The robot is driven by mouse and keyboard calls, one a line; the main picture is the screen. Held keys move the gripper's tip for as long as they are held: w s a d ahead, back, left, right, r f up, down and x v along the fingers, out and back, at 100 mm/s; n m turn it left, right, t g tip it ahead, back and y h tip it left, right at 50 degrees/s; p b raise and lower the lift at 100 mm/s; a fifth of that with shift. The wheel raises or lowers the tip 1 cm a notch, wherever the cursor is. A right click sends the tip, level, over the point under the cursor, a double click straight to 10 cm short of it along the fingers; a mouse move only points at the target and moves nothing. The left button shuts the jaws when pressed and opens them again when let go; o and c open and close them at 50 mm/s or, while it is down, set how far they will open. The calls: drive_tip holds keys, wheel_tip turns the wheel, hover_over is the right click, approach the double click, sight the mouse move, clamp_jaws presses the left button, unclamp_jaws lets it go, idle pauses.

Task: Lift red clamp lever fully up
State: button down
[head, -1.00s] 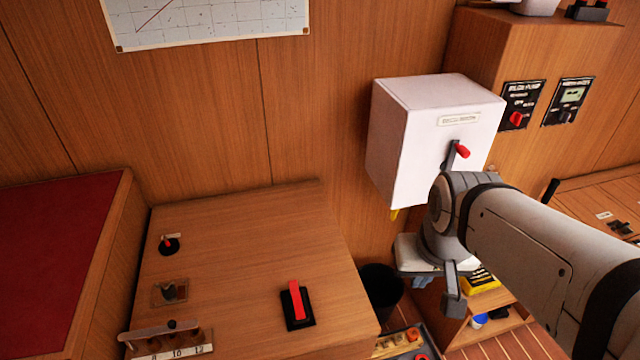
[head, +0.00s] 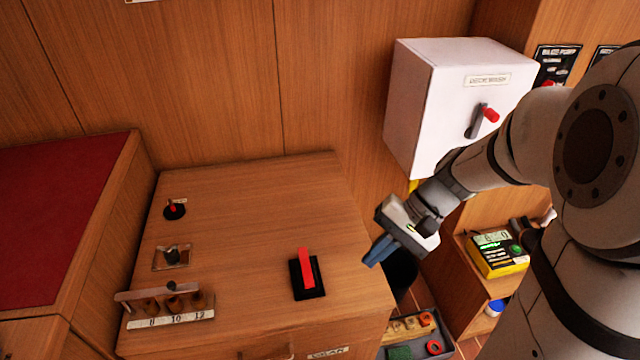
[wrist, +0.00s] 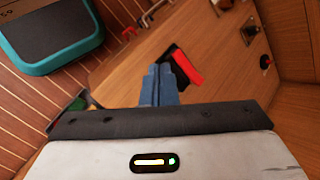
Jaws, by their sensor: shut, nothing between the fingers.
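The red clamp lever (head: 306,268) sits on a black base (head: 318,292) near the front right of the wooden cabinet top. It runs along the base, and its exact tilt is hard to tell. In the wrist view the red lever (wrist: 186,68) shows just right of my fingertips. My gripper (head: 371,263) is shut and empty, with blue fingers together, right of the lever by the cabinet's right edge. In the wrist view my gripper (wrist: 158,70) points toward the cabinet top. A gap shows between fingers and lever in the head view.
A white wall box (head: 450,110) with a red-knobbed handle hangs behind my arm. On the cabinet's left are a small black-and-red knob (head: 174,209), a metal latch (head: 172,257) and a numbered rack (head: 168,308). A tray (head: 410,318) and dark bin (head: 401,275) lie beyond the right edge.

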drive_tip(key=w+a+f+m+y+b, duration=0.25)
drive_tip(key=w+f+y, duration=0.2)
drive_tip(key=f, duration=0.25)
drive_tip(key=m+t+y+b, duration=0.2)
drive_tip(key=y+b, duration=0.1)
drive_tip(key=b, duration=0.1)
approach(316, 256)
drive_tip(key=r, duration=0.3)
drive_tip(key=shift+s+r, duration=0.2)
drive_tip(key=shift+s, duration=0.15)
drive_tip(key=shift+w+f+m+y, duration=0.1)
drive_tip(key=shift+w+m+y, duration=0.2)
drive_tip(key=shift+m+y, duration=0.05)
drive_tip(key=b+x, duration=0.1)
drive_tip(key=x, duration=0.8)
drive_tip(key=shift+a+f, duration=0.15)
drive_tip(key=shift+a, duration=0.3)
